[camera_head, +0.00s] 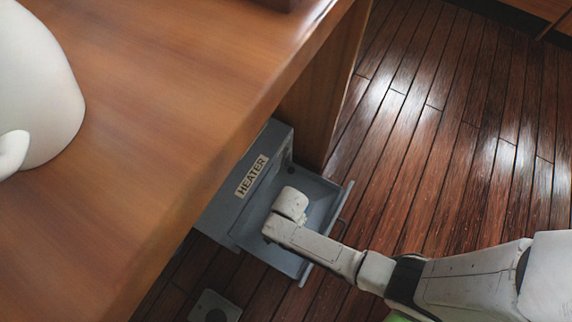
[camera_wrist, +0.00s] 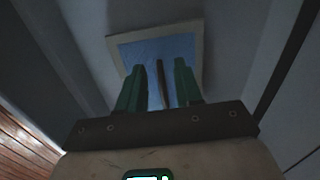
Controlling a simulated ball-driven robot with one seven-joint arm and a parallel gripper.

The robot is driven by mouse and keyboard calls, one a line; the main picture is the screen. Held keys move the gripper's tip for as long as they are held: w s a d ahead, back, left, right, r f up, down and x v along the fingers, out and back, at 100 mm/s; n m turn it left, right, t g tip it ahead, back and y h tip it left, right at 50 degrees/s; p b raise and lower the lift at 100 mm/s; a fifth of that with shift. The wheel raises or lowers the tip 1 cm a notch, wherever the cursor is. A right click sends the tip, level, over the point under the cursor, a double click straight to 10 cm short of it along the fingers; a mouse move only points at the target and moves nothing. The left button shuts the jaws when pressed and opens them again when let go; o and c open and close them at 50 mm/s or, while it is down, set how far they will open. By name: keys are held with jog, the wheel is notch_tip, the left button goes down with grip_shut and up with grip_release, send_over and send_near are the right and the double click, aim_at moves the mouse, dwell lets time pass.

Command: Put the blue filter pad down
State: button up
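The blue filter pad (camera_wrist: 187,47) shows in the wrist view as a blue square with a pale border, lying against a grey surface beyond my fingertips. My gripper (camera_wrist: 157,72) has two green fingers standing apart in front of the pad. A thin dark upright piece (camera_wrist: 163,85) shows between them, with a gap on each side; I cannot tell what it belongs to. In the head view my wrist reaches down into the open grey tray (camera_head: 325,205) of the box labelled HEATER (camera_head: 252,176).
A wooden counter (camera_head: 150,110) overhangs the heater on the left, with its edge close to my wrist. A wooden panel (camera_head: 325,95) stands behind the tray. A white rounded object (camera_head: 35,85) is on the counter. The plank floor (camera_head: 450,120) to the right is clear.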

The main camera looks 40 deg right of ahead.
notch_tip(320, 180, up, 12)
jog(key=p, duration=0.7)
jog(key=s+d+r+n, duration=0.4)
jog(key=d+r+n, duration=0.1)
jog(key=r, duration=0.5)
jog(key=s+d+r+n, duration=0.5)
jog(key=r+n, duration=0.3)
jog(key=r, duration=0.2)
jog(key=shift+s+d+r+t+h, duration=0.2)
jog(key=shift+d+r+t+h, duration=0.1)
jog(key=shift+d, duration=0.05)
jog(key=shift+f, duration=0.1)
